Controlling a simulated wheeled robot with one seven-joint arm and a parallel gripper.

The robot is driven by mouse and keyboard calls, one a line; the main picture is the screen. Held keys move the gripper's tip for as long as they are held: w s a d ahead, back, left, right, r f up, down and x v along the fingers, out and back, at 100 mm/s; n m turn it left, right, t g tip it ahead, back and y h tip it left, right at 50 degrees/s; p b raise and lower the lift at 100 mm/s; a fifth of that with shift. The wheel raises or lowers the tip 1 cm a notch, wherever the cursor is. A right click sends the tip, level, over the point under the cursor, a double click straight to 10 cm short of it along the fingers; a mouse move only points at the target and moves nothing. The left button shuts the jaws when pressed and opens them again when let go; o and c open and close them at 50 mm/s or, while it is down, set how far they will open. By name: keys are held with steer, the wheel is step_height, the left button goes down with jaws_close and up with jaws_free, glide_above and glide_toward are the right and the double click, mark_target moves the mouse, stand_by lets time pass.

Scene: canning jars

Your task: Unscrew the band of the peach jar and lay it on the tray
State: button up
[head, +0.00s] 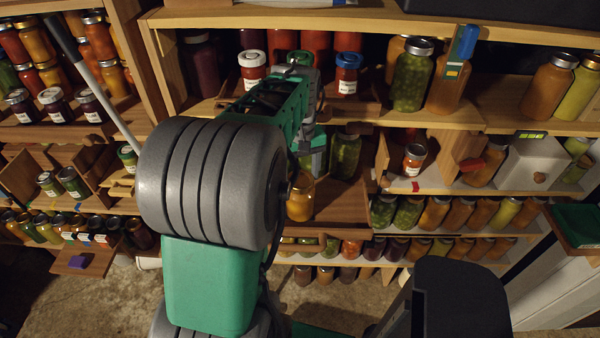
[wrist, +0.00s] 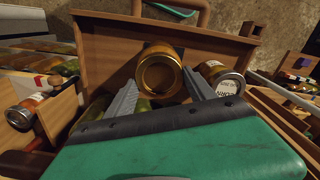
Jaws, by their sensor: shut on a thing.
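An amber jar (head: 300,204), which looks like the peach jar, stands in a wooden compartment at the middle in the head view. My gripper (head: 312,160) is just above it. In the wrist view the jar's round gold-rimmed top (wrist: 160,74) lies between the two grey fingers of my gripper (wrist: 160,79). The fingers are closed on the band around this top. The band appears to be on the jar; its threads are hidden. I cannot tell for sure which surface is the tray.
A wooden wall (wrist: 115,45) rises behind the jar. Green-filled jars (head: 345,153) stand close by. A small labelled jar (head: 413,160) and a grey box (head: 535,162) stand on the shelf to the right.

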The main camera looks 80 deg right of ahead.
mark_target(299, 179)
steer(key=n, duration=0.4)
steer(key=shift+n, duration=0.3)
steer(key=shift+n+p, duration=0.3)
steer(key=shift+n, duration=0.4)
steer(key=shift+r+p, duration=0.95)
steer(key=shift+r, duration=0.3)
step_height(299, 179, up, 4)
steer(key=p, duration=0.3)
steer(key=shift+r, duration=0.1)
